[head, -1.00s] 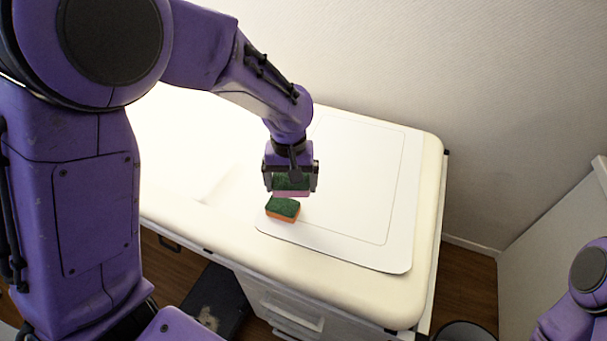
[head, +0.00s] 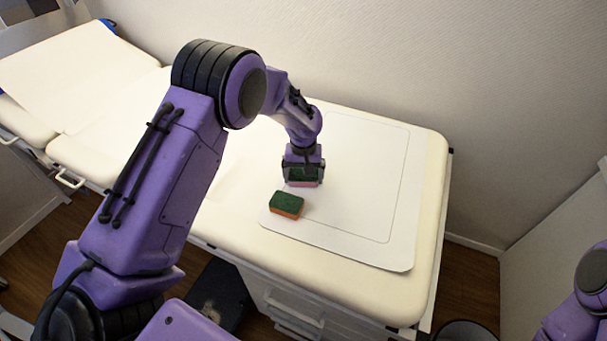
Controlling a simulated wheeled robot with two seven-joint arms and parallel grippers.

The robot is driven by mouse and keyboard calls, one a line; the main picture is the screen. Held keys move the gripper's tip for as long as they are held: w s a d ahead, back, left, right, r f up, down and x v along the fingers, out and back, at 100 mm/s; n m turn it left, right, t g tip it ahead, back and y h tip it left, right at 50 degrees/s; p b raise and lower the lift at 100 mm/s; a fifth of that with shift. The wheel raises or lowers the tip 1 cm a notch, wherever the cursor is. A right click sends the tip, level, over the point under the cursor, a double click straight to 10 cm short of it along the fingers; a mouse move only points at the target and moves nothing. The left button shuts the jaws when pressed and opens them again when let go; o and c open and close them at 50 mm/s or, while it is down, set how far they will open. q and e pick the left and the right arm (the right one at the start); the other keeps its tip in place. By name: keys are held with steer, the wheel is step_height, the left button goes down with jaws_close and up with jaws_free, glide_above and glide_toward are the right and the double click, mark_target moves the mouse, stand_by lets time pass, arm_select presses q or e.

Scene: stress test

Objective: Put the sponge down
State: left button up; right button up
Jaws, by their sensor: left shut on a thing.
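My left gripper (head: 303,180) is shut on a sponge (head: 303,184) with a green top and a pink lower part. It holds this sponge over the white mat, just behind the other sponge; whether its underside touches the mat cannot be told. A second sponge (head: 287,205), green on top and orange below, lies flat near the mat's left edge, close in front of the gripper. The white mat (head: 345,225) has a thin outline and lies on the cream padded table. My right gripper is not in view; only part of the right arm shows at the lower right.
The cream padded table (head: 405,300) has rounded edges and stands against a pale wall (head: 450,90). The right part of the mat is bare. A dark bin (head: 465,333) stands on the floor by the table's front right corner. A pale panel (head: 555,225) stands at the right.

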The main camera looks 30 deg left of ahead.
mark_target(303, 175)
arm_select(q)
steer(key=o, duration=0.6)
steer(key=shift+f, duration=0.1)
step_height(303, 175, up, 12)
steer(key=shift+r, duration=0.2)
